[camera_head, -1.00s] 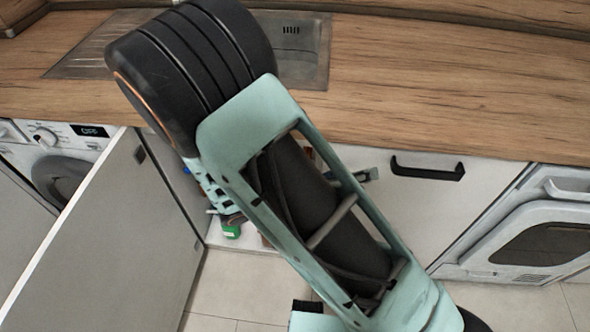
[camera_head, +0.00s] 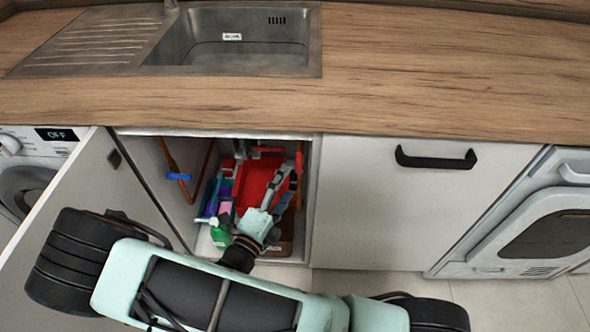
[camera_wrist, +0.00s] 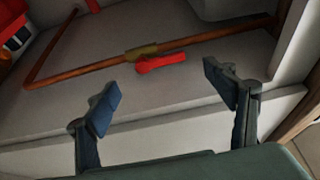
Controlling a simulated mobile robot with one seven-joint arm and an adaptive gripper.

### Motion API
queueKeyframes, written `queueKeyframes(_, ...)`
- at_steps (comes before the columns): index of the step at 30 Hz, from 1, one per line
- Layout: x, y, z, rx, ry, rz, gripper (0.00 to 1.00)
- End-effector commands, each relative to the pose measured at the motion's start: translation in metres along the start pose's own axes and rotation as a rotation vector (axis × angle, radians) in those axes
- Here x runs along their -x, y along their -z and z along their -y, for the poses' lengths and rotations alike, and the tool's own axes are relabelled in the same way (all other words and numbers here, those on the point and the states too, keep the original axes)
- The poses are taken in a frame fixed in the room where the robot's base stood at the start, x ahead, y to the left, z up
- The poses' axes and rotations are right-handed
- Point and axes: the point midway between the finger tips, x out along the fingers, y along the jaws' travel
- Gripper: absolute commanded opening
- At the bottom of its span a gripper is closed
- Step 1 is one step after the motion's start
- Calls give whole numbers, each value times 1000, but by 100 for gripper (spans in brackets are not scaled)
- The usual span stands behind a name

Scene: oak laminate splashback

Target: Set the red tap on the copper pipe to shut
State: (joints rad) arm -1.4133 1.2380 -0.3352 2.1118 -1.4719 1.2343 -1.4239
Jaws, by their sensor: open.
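The red tap handle (camera_wrist: 162,63) shows in the wrist view, beside a brass valve body (camera_wrist: 142,52) on the copper pipe (camera_wrist: 85,70). The handle lies roughly along the pipe's line. My gripper (camera_wrist: 160,82) is open, with one finger to the left of the handle and one to the right. The fingers hold nothing, and I see no clear contact with the handle. In the head view my gripper (camera_head: 278,190) is inside the open cabinet under the sink. I cannot pick out the red tap there.
A blue tap (camera_head: 180,177) sits on another copper pipe at the cabinet's left side. A red container (camera_head: 256,183) and a green item (camera_head: 220,238) stand inside. The open cabinet door (camera_head: 95,190) is at the left, close to my arm. The worktop (camera_head: 430,90) is above.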

Motion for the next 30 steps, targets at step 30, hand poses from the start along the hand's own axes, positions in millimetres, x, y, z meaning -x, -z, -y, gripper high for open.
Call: queueKeyframes(30,-64,1,0,-2,0,-1,48)
